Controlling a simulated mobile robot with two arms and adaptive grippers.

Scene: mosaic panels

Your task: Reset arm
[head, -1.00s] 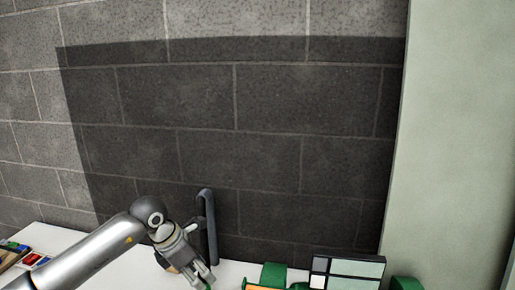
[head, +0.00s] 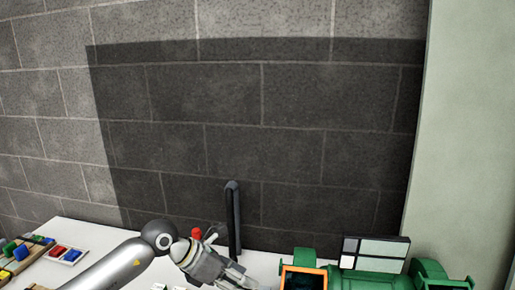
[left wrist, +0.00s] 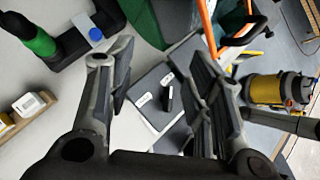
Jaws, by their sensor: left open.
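My left gripper (head: 236,276) is low in the head view, at the end of the grey arm from the left. It points down and to the right above the white table. In the left wrist view its two fingers (left wrist: 155,80) are wide apart, and I see nothing gripped. A flat grey piece with small white labels (left wrist: 148,84) shows beyond the gap between them, apparently below the fingers. My right gripper is in neither view.
A dark upright post (head: 233,215) stands behind the gripper. To the right are green equipment with an orange-edged opening (head: 303,268) and a panel of pale and dark squares (head: 376,254). Trays with coloured blocks (head: 66,254) lie at the left. A yellow-banded canister (left wrist: 278,90) shows in the wrist view.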

